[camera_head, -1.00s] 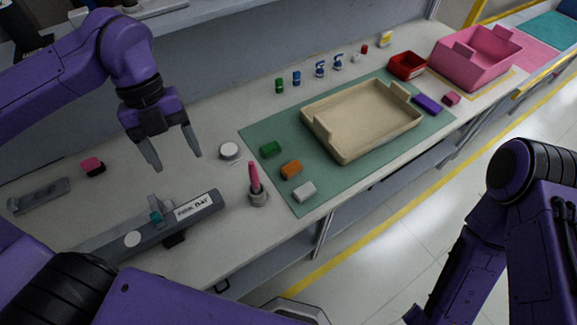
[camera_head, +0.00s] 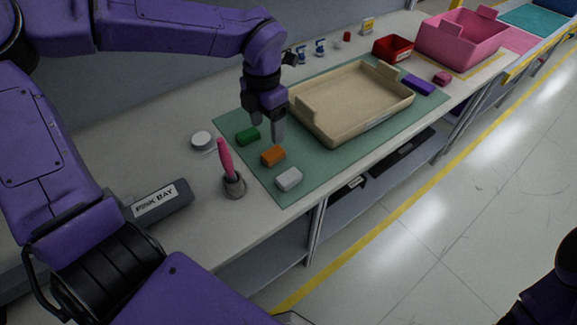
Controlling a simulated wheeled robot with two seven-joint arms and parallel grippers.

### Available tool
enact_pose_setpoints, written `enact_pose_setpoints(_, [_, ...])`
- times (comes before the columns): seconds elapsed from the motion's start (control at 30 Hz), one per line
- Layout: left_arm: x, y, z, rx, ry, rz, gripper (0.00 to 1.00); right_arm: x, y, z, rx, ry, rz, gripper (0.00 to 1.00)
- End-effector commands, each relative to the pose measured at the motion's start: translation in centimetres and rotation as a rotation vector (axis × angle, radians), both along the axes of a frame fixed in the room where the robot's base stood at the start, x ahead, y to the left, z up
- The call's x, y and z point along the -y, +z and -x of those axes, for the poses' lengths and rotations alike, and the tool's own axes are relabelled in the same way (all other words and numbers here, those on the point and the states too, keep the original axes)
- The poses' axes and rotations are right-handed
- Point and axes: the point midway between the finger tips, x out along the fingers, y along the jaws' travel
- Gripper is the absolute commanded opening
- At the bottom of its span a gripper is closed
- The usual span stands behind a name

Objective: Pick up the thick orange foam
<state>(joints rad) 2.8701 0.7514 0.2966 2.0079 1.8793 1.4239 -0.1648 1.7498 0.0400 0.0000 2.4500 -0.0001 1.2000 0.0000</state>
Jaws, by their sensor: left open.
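The thick orange foam (camera_head: 273,155) is a small block lying on the green mat (camera_head: 325,165), between a green block (camera_head: 248,136) and a white block (camera_head: 289,179). My left gripper (camera_head: 267,133) points down above the mat, close behind the orange foam in the picture. Its fingers are apart, with nothing seen between them. The exact height of the fingertips over the mat is hard to tell. My right gripper is out of view; only a bit of my right arm shows at the lower right edge.
A beige tray (camera_head: 318,136) stands on the mat just right of the left gripper. A pink pen in a grey holder (camera_head: 235,187) stands left of the blocks. A red bin (camera_head: 393,48), a pink bin (camera_head: 463,44) and a purple block (camera_head: 418,84) are farther right.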

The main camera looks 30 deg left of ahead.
Motion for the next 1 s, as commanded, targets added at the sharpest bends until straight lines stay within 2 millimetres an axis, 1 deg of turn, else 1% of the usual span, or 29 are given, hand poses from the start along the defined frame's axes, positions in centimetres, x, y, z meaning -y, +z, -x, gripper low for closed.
enact_pose_setpoints(0.03, [-0.1,-0.9,-0.1,-0.002,-0.008,-0.008,0.68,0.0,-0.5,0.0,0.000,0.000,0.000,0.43])
enact_pose_setpoints(0.2, [-0.1,-3.8,-0.2,-0.006,-0.010,-0.006,0.68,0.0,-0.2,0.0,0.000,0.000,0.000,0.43])
enact_pose_setpoints(0.37, [0.0,-5.6,-0.4,-0.004,-0.011,-0.007,0.68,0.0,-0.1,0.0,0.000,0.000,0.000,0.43])
enact_pose_setpoints(0.53, [-0.1,-8.5,-1.3,-0.007,-0.011,-0.008,0.68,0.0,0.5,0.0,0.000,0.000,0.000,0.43])
enact_pose_setpoints(0.6, [-0.1,-9.7,-1.3,-0.005,-0.012,-0.007,0.68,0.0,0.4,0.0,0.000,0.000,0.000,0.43])
enact_pose_setpoints(0.7, [-0.1,-10.5,-1.3,-0.002,-0.011,-0.006,0.68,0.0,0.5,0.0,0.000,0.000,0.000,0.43])
enact_pose_setpoints(0.9, [-0.1,-10.6,-1.3,-0.002,-0.009,-0.005,0.68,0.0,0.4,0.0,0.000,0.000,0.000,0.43])
enact_pose_setpoints(0.97, [-0.1,-10.6,-1.3,-0.002,-0.009,-0.005,0.49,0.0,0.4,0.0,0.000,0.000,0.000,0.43])
enact_pose_setpoints(1.0, [-0.1,-10.6,-1.3,-0.002,-0.009,-0.005,0.36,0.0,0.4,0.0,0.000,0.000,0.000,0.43])
